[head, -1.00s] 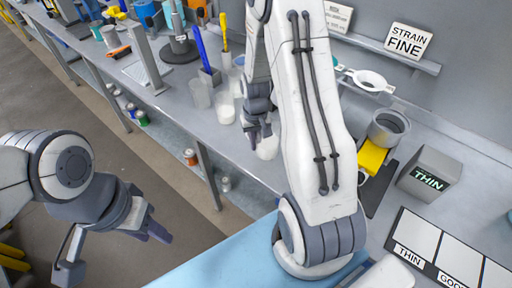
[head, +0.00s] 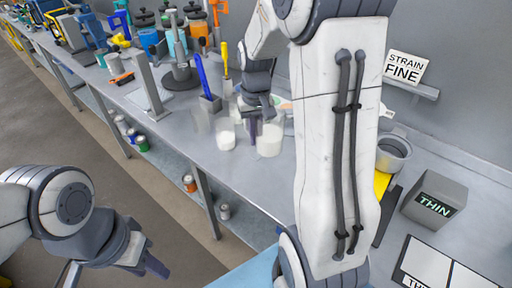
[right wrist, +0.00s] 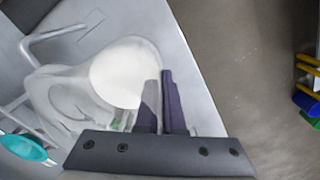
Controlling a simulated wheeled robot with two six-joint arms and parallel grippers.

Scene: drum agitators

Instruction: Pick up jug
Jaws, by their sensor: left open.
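The jug (head: 270,140) is a clear vessel with white contents, in the middle of the head view. In the right wrist view the jug (right wrist: 120,72) sits just beyond the fingers, partly hidden by them. My right gripper (head: 258,122) is at the jug, its dark fingers (right wrist: 160,100) close together with one showing pale through the clear wall. It appears shut on the jug's wall. The jug appears raised above the bench. My left gripper (head: 112,270) is open and empty over the floor at lower left.
A white-filled beaker (head: 226,136) stands just left of the jug. My right arm hides part of the bench.

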